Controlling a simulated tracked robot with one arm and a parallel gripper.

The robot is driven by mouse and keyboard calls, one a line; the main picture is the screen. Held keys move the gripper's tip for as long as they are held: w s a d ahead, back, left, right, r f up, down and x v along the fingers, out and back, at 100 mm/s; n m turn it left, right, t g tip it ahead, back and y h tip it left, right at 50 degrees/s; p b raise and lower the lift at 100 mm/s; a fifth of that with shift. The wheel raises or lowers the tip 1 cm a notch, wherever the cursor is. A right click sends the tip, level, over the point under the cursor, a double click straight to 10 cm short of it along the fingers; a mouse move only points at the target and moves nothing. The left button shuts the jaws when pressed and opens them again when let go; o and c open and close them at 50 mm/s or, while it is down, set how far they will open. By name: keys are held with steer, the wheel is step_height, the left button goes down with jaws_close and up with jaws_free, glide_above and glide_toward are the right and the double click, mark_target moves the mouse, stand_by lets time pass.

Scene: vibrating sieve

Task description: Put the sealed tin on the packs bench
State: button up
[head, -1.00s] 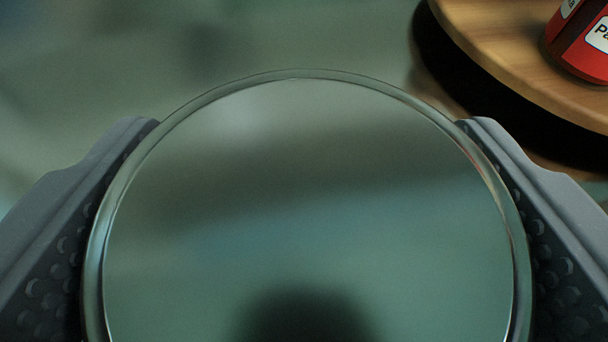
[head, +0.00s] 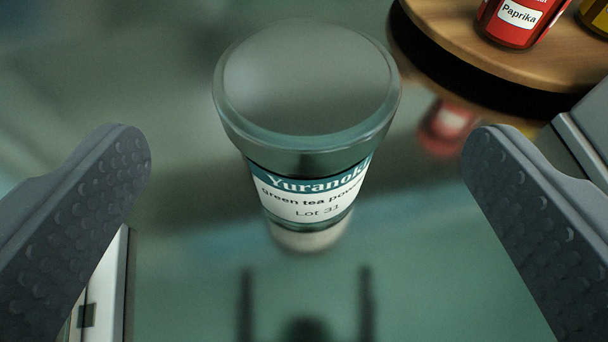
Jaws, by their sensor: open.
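The sealed tin (head: 305,180) stands upright on a shiny grey-green surface (head: 190,290), its round metal lid on. Its label reads "green tea" and "Lot 31". My gripper (head: 300,150) is open, with one textured finger at each side of the picture and a wide gap between each finger and the tin. The tin is beyond the fingers and nothing is held. I cannot tell from this view whether the surface under the tin is the packs bench.
A round wooden stand (head: 470,50) at the upper right holds a red Paprika jar (head: 515,20) and a partly cut-off yellow container (head: 597,14). Pale box-like edges show at the lower left (head: 108,290) and right (head: 580,135). The surface around the tin looks clear.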

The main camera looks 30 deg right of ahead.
steer(key=shift+v, duration=1.75)
steer(key=w+a+r+n+t+y, duration=0.1)
steer(key=a+r+y, duration=0.1)
steer(key=a+r, duration=0.65)
steer(key=w+a+r+n+t+y, duration=0.1)
steer(key=a+r+n+y, duration=0.15)
steer(key=r, duration=1.15)
steer(key=s+a+r+n+y, duration=0.1)
steer(key=s+a+r, duration=0.1)
steer(key=s+r, duration=0.5)
steer(key=s+a+r+n+t, duration=0.1)
steer(key=s+r, duration=0.7)
steer(key=r, duration=0.8)
steer(key=shift+a+y, duration=0.35)
steer(key=shift+a, duration=0.2)
steer(key=shift+r, duration=0.1)
